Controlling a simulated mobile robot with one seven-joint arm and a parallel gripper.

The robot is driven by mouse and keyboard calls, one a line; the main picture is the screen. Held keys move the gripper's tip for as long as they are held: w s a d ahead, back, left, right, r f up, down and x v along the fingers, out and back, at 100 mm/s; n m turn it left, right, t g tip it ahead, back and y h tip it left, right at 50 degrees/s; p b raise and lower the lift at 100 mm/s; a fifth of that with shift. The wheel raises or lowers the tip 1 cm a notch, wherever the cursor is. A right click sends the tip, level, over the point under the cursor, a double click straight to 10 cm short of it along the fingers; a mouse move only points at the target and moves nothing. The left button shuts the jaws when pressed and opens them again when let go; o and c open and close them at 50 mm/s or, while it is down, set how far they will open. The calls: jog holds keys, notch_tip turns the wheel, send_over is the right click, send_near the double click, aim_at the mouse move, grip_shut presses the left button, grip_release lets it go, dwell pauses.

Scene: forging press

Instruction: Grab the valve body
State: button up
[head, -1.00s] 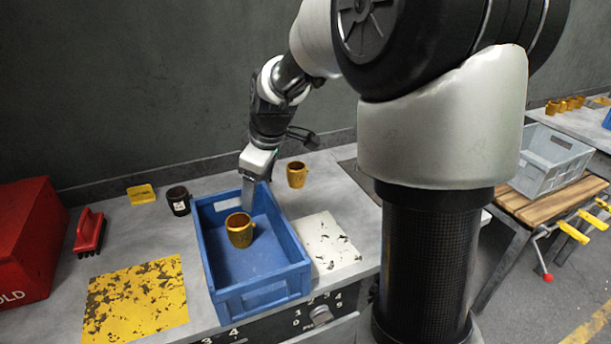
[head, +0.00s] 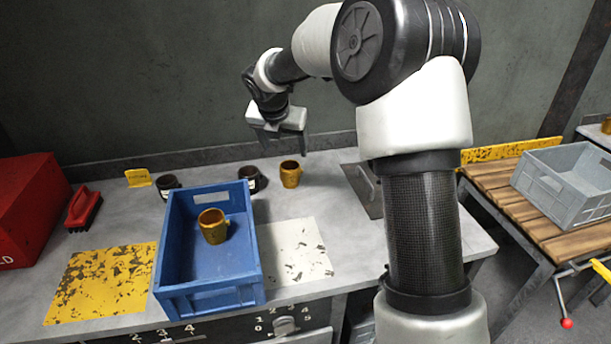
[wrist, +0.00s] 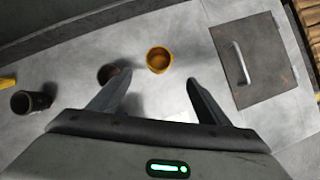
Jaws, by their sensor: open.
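Two brass-orange, cup-shaped parts look like valve bodies. One valve body (head: 291,174) stands upright on the bench at the back, right of the blue crate. In the wrist view this valve body (wrist: 158,62) shows just past the gap between my fingertips. The other valve body (head: 213,227) stands inside the blue crate (head: 253,262). My gripper (head: 282,146) is open and empty, above the bench near the back valve body and apart from it. In the wrist view my gripper (wrist: 158,79) shows both fingers spread.
Two dark cups (head: 250,179) (head: 167,186) stand behind the crate; one is partly behind my left finger in the wrist view. A plate with a handle (head: 362,188) lies right of the back valve body. A red box (head: 30,210) and red brush (head: 83,208) are left.

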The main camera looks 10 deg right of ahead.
aim_at(290, 164)
jog(key=shift+n, duration=0.5)
jog(key=x, duration=0.4)
jog(key=b+x, duration=0.1)
jog(key=x, duration=0.3)
jog(key=b+x, duration=0.1)
jog(key=x, duration=0.3)
jog(key=shift+w+d+f, duration=0.1)
jog(key=shift+w+d, duration=0.05)
jog(key=shift+w, duration=0.3)
jog(key=b+x, duration=0.1)
jog(key=x, duration=0.4)
jog(key=shift+w, duration=0.15)
jog(key=c, duration=1.3)
